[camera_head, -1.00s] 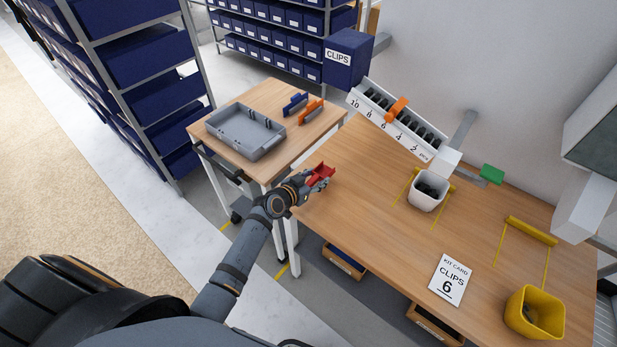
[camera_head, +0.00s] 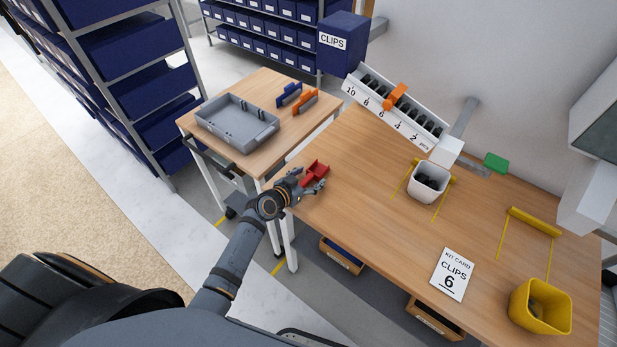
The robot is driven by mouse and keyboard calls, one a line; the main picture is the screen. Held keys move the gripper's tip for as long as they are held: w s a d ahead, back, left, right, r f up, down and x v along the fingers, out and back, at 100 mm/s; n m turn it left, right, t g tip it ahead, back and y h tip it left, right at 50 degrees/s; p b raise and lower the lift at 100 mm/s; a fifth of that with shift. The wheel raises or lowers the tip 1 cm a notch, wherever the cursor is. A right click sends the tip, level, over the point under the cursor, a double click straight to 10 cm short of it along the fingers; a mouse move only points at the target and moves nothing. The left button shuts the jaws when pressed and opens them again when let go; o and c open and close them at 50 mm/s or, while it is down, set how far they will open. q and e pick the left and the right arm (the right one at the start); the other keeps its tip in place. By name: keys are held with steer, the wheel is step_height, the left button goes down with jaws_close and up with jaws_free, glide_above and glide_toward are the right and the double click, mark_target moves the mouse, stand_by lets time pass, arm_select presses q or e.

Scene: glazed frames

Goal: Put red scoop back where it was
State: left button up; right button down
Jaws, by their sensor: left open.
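The red scoop (camera_head: 314,172) is at the left corner of the large wooden table, apparently resting on the top. My left gripper (camera_head: 318,187) is open right beside it, on its near side, with the fingers around or just in front of it. Whether a finger touches the scoop is too small to tell. The blue scoop (camera_head: 289,94) and the orange scoop (camera_head: 305,102) stand on the smaller table behind, right of the grey tray (camera_head: 201,120). My right gripper is not in view.
The large table (camera_head: 375,215) holds a white bin (camera_head: 427,182) of dark clips, a kit card (camera_head: 453,274) and a yellow bin (camera_head: 541,309). A numbered clip rack (camera_head: 396,108) stands at the back. A gap separates the smaller table (camera_head: 262,158) from it.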

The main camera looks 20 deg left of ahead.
mark_target(305, 181)
arm_select(q)
steer(key=shift+w, duration=0.15)
steer(key=shift+f, duration=0.1)
steer(key=v, duration=0.4)
steer(key=shift+f, duration=0.1)
steer(key=v, duration=0.7)
steer(key=shift+s+a+r, duration=0.1)
steer(key=shift+s+r, duration=0.2)
steer(key=shift+s, duration=0.2)
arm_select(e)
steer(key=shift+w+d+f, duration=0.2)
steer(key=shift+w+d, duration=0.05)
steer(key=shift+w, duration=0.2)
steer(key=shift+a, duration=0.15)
